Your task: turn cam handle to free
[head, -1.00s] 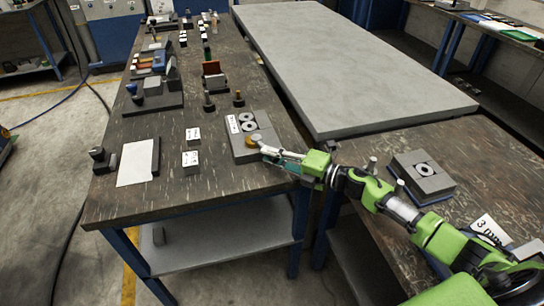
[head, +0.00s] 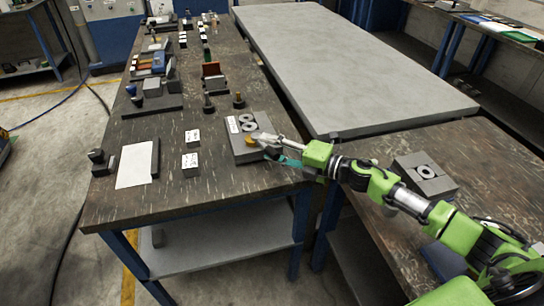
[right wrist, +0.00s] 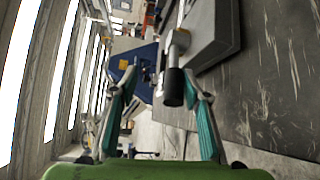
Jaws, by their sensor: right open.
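A grey block (head: 239,148) with two ring-shaped parts and a white label stands at the right edge of the left bench. A small yellow-brown part (head: 254,135) shows at its front right, by my fingertips. My right gripper (head: 268,143) is at that corner of the block, with its fingers open. In the right wrist view a handle with a dark cylindrical grip (right wrist: 174,88) and a metal upper part stands between the two open fingers (right wrist: 162,82). Whether either finger touches it I cannot tell. My left gripper is not in view.
Two small labelled blocks (head: 191,160) and a white sheet (head: 134,165) lie left of the block. Two dark knobbed pegs (head: 239,101) stand behind it. Another grey block with a ring (head: 424,172) is on the right bench, beside my arm. A large grey slab (head: 345,65) lies behind.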

